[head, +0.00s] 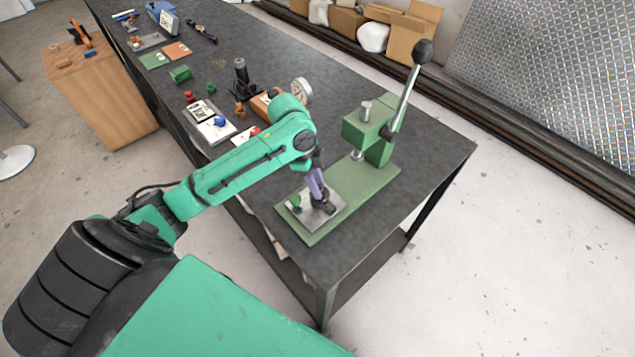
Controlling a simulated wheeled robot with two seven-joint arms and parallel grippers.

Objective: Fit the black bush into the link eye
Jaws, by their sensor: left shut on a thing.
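My left gripper (324,205) points down over the grey plate (333,217) at the front end of the green press base (372,186). It is shut on a small dark thing that looks like the black bush, mostly hidden by the fingers. A small green piece (296,201) stands on the plate just left of the gripper. I cannot make out the link eye, or whether the bush touches anything beneath it. My right gripper is not in view.
The green press (368,130) with its long black-knobbed lever (408,88) stands behind the gripper. A round gauge (300,91), a black stand (241,78) and a tray of small parts (209,123) lie farther back. The dark table's (424,146) right side is clear.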

